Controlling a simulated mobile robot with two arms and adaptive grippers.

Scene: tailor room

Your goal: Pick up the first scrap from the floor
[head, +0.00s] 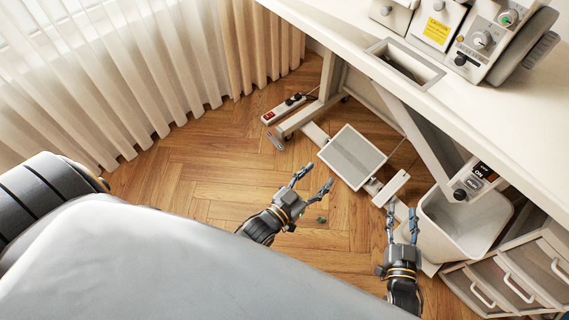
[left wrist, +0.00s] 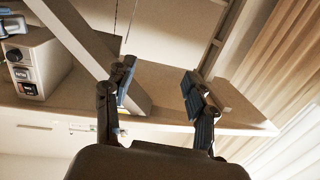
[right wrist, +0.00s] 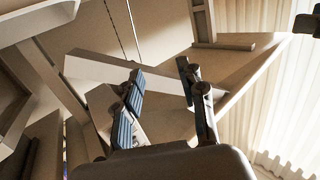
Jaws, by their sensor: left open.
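A small dark green scrap (head: 321,219) lies on the wooden floor in the head view, just right of my left gripper's body. My left gripper (head: 316,179) is open and empty, its fingers apart and pointing toward the pedal; the scrap is outside its jaws. The left wrist view shows its two fingers (left wrist: 158,88) spread with nothing between them. My right gripper (head: 402,214) is open and empty beside the white bin (head: 428,205). Its parted fingers also show in the right wrist view (right wrist: 160,80). The scrap is not visible in either wrist view.
A grey treadle pedal (head: 352,157) stands under the white sewing table (head: 345,35). A power strip (head: 284,108) and a small grey metal item (head: 275,141) lie on the floor. Drawers (head: 510,285) stand at lower right. Curtains (head: 130,75) hang at left. The floor at centre left is clear.

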